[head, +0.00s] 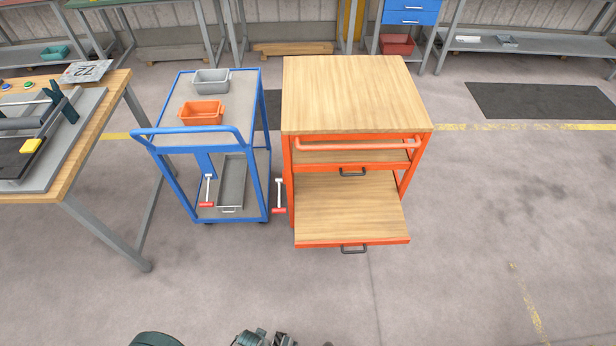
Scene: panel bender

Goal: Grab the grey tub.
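The grey tub (211,80) stands upright on the top shelf of the blue trolley (186,137), toward its back. An orange tub (202,112) stands in front of it on the same shelf, apart from it. Part of my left gripper (265,340) shows at the bottom edge, far in front of the trolley and touching nothing that I can see. It is cut off by the frame, so I cannot tell whether it is open or shut. My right gripper cannot be made out.
An orange cart (352,110) with a wooden top and a pulled-out drawer (349,204) stands close right of the trolley. A wooden workbench (88,140) stands to the left. A grey tray (231,187) lies on the trolley's lower shelf. The floor in front is clear.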

